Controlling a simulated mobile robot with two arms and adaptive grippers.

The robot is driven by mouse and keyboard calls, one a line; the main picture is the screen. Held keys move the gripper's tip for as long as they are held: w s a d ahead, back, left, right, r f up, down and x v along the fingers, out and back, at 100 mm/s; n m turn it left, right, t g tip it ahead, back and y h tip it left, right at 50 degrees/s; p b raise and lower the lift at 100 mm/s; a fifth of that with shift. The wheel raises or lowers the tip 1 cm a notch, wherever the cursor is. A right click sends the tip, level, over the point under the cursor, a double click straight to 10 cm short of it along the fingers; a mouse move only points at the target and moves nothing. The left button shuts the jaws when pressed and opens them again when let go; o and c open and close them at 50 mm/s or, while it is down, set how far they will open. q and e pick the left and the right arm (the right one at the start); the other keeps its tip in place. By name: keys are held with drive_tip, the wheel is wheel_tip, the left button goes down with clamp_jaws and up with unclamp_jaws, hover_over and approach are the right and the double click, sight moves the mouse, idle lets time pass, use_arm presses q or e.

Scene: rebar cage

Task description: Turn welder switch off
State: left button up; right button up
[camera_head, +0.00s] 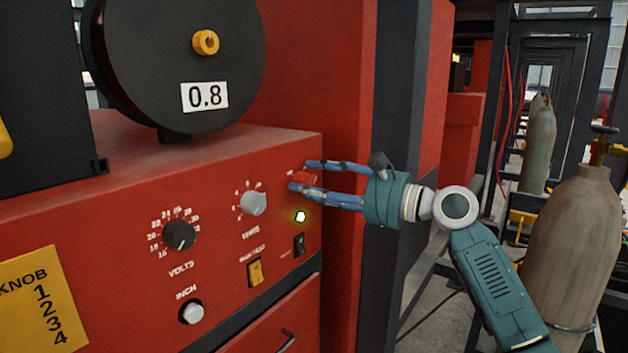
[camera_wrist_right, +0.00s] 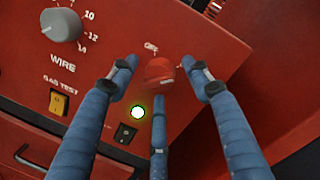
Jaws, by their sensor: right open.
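The red welder (camera_head: 120,220) fills the left of the head view. Its red switch knob (camera_head: 303,178) is at the upper right of the front panel, and a green light (camera_head: 300,216) glows below it. In the right wrist view the knob (camera_wrist_right: 160,72) shows under an "OFF" label, with the lit green light (camera_wrist_right: 138,112) near it. My right gripper (camera_head: 300,176) is open, its blue fingers (camera_wrist_right: 160,85) spread around the knob at the panel. I cannot tell if any finger touches it. My left gripper is not in view.
The panel also has a black volts knob (camera_head: 179,236), a grey wire knob (camera_head: 253,203), a yellow gas test switch (camera_head: 255,272) and a small black rocker (camera_head: 299,244). A dark post (camera_head: 385,120) stands behind my right gripper. A gas cylinder (camera_head: 572,240) stands at the right.

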drive_tip(key=c, duration=1.2)
drive_tip(key=shift+o, duration=0.2)
drive_tip(key=n, duration=0.4)
drive_tip(key=shift+h, duration=0.3)
drive_tip(key=n+b, duration=0.1)
drive_tip(key=n, duration=0.3)
drive_tip(key=shift+r, duration=0.1)
drive_tip(key=n+h+b, duration=0.1)
drive_tip(key=n, duration=0.3)
drive_tip(key=shift+t, duration=0.3)
drive_tip(key=n+b, duration=0.1)
drive_tip(key=n, duration=0.3)
drive_tip(key=shift+r+n, duration=0.15)
drive_tip(key=shift+n, duration=0.15)
drive_tip(key=shift+s, duration=0.1)
